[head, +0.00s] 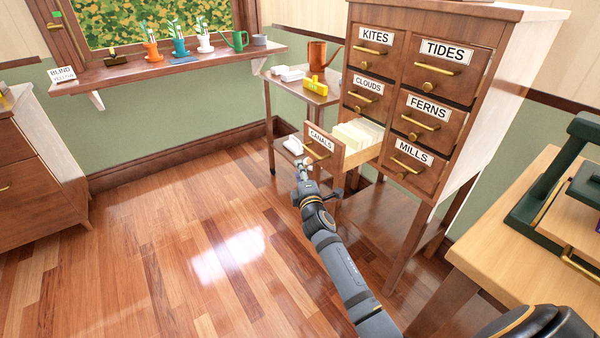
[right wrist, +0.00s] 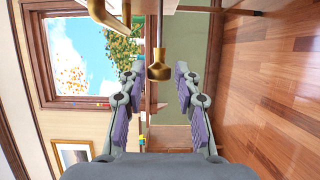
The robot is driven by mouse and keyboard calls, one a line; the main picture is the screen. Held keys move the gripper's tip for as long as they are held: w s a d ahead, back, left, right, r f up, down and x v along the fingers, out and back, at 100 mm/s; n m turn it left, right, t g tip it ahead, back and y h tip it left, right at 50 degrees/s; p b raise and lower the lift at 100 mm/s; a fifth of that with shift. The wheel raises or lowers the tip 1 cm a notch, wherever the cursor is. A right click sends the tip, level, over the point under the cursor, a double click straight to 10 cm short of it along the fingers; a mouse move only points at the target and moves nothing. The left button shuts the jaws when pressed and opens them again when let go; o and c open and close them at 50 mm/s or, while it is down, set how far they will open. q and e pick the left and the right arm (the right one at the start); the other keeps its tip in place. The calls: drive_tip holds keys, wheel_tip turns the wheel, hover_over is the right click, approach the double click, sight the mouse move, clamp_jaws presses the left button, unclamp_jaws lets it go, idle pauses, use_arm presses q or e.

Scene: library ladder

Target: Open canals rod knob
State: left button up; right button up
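The drawer labelled CANALS (head: 322,143) is pulled out of the cabinet, with a row of pale cards (head: 358,134) inside. Its brass handle (head: 318,151) is on the front and also shows in the right wrist view (right wrist: 107,18). The brass rod knob (right wrist: 159,68) sticks out beside the handle on a thin rod. My right gripper (head: 303,170) is in front of the drawer's lower front. In the right wrist view its fingers are open, one on each side of the knob, with gaps on both sides. My left gripper is out of view.
Other closed drawers, such as CLOUDS (head: 366,88) and MILLS (head: 411,163), surround the open one. A small side table (head: 300,95) stands behind it. A wooden desk (head: 520,250) with a green device is at right. The floor (head: 170,240) at left is clear.

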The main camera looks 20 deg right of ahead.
drive_tip(key=v, duration=1.2)
